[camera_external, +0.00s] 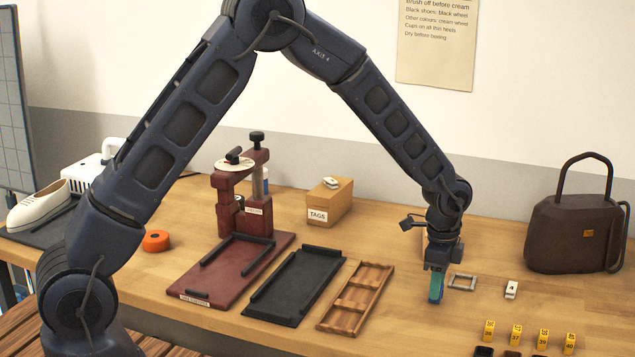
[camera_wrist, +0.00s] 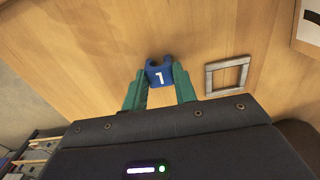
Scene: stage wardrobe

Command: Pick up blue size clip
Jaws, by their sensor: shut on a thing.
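The blue size clip (camera_wrist: 160,73), marked with a white 1, sits between the green fingers of my gripper (camera_wrist: 159,86) in the wrist view. The fingers are shut on it from both sides. In the outside view my gripper (camera_external: 436,288) points down at the right part of the table, and a little blue shows at its fingertips. I cannot tell whether the clip touches the table.
A grey square frame (camera_external: 462,282) and a small white clip (camera_external: 511,290) lie to the right. Several yellow numbered markers (camera_external: 516,334) stand at the front. A wooden tray (camera_external: 357,297) lies left, and a brown handbag (camera_external: 576,235) stands at the back right.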

